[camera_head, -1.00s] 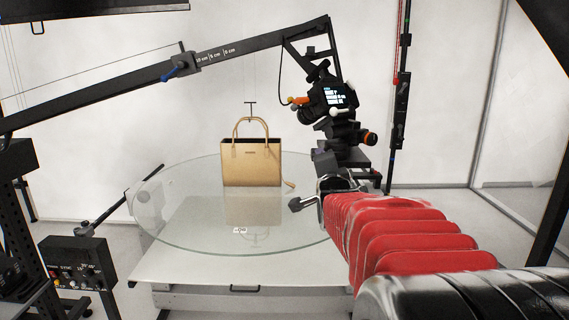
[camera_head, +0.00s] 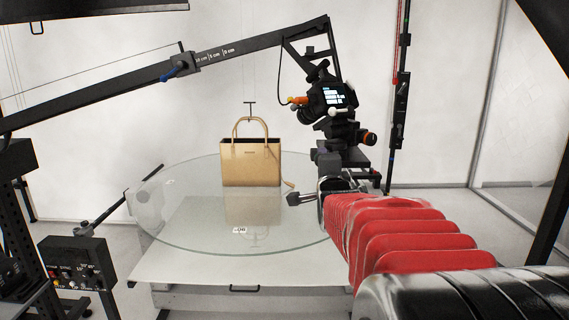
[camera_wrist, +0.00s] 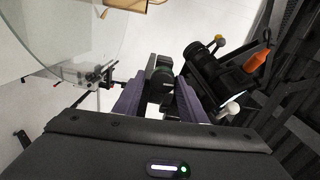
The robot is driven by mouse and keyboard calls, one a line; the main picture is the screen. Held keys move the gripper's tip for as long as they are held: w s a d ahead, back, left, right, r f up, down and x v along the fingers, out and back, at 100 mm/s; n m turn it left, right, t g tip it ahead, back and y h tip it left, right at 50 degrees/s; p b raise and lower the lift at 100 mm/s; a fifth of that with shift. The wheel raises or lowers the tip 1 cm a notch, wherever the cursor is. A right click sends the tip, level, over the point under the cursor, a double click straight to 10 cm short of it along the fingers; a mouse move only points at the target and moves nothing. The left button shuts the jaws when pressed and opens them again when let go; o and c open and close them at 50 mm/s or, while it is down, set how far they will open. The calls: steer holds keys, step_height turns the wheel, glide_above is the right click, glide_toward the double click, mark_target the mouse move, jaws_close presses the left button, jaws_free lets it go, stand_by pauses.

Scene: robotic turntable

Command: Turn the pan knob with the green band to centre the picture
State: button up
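The pan knob (camera_wrist: 159,88), dark with a green band, sits between the two purple-grey fingers of my gripper (camera_wrist: 160,105) in the wrist view. The fingers lie close against both its sides. In the head view my own red-sleeved arm hides the knob. The camera (camera_head: 325,98) stands on its head at the end of the crane arm, its lit screen partly turned toward me; it also shows in the wrist view (camera_wrist: 206,58). The screen's picture is too small to read. The tan handbag (camera_head: 250,163) stands upright on the glass turntable (camera_head: 185,220).
The crane arm (camera_head: 120,84) crosses the upper left. An orange-ended knob (camera_head: 369,138) and a white-ended handle are close to the camera. A control box (camera_head: 76,265) stands at lower left. A dark pole (camera_head: 400,105) rises behind the camera.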

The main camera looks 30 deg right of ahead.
steer(key=shift+o, duration=1.1)
steer(key=shift+r, duration=0.1)
steer(key=v, duration=1.3)
steer(key=shift+s+a, duration=0.2)
steer(key=shift+s, duration=0.1)
